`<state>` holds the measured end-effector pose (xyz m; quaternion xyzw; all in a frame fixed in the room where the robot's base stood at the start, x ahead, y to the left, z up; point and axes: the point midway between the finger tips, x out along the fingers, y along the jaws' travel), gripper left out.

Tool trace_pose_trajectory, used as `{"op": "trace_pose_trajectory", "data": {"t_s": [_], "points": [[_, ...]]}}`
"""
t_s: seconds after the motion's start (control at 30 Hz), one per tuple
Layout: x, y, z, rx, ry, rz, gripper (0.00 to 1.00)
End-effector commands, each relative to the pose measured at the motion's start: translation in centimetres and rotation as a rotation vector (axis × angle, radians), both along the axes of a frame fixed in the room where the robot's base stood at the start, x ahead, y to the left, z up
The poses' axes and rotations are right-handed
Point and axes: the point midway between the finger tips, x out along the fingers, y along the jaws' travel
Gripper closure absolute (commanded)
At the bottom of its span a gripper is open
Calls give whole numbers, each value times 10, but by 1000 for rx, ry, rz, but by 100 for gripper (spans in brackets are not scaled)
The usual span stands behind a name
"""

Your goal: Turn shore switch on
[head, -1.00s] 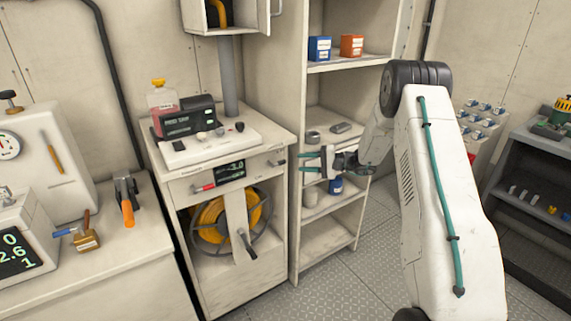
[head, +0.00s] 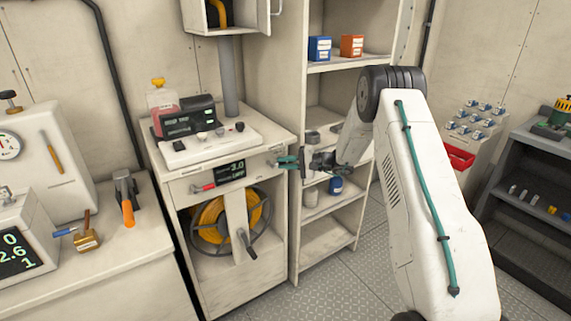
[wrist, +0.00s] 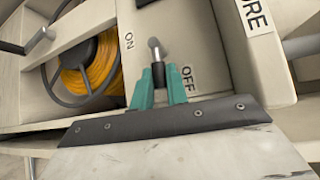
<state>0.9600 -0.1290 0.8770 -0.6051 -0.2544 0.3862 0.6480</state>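The shore switch shows in the wrist view as a small lever (wrist: 154,47) on a pale panel. An ON label (wrist: 129,41) is to its left and an OFF label (wrist: 187,79) is to its lower right. A partly cropped label ending in "ORE" (wrist: 256,15) is at the top right. My gripper (wrist: 160,75) has its two teal fingers on either side of the lever's dark grip, with little or no gap. In the head view my gripper (head: 287,161) is at the right end of the cabinet front and covers the switch.
The cabinet (head: 222,285) holds a yellow cable reel (head: 208,214) below; a crank handle (head: 248,245) juts from its front. An open shelf unit (head: 328,232) stands close on the right. A bench with tools (head: 100,262) is at the left.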

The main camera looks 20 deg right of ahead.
Motion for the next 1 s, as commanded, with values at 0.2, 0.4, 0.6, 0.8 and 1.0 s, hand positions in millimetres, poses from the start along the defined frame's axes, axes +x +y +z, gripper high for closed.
{"op": "trace_pose_trajectory", "data": {"t_s": [0.2,0.4,0.6,0.8,1.0], "points": [[0,0,0,3,0,0,100],[0,0,-3,46,8,1,100],[-1,0,-10,161,27,0,100],[-1,2,-20,334,56,1,100],[-2,6,-29,522,86,1,100]]}}
